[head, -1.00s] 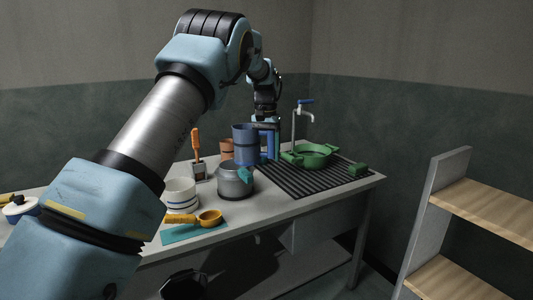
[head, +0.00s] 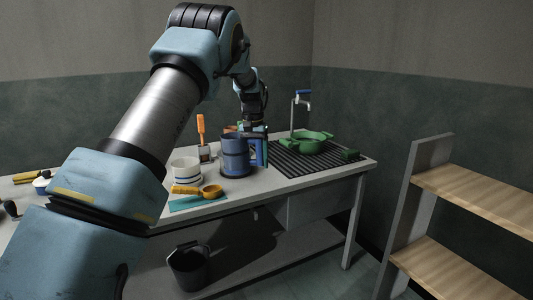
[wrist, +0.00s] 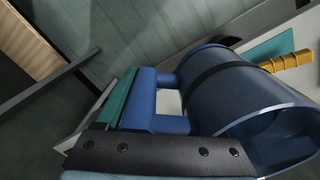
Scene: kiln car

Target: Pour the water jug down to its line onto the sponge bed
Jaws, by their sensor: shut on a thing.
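The water jug (head: 234,146) is blue with a dark band and looks upright above the front half of the table. In the wrist view the jug (wrist: 240,95) shows its open mouth at lower right; I cannot make out any water or line inside. My gripper (head: 257,137) is shut on the jug's handle (wrist: 143,103), at the jug's right side in the head view. I cannot surely tell which thing is the sponge bed. A green two-handled basin (head: 312,143) stands on a black ribbed mat (head: 290,165) to the right of the jug.
A white striped pot (head: 186,171) and a yellow scoop (head: 211,190) on a teal cloth (head: 185,204) are left of the jug. A holder with an orange-handled tool (head: 201,128) stands behind. A tap (head: 303,100) rises behind the basin. Wooden shelves (head: 480,190) stand at right.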

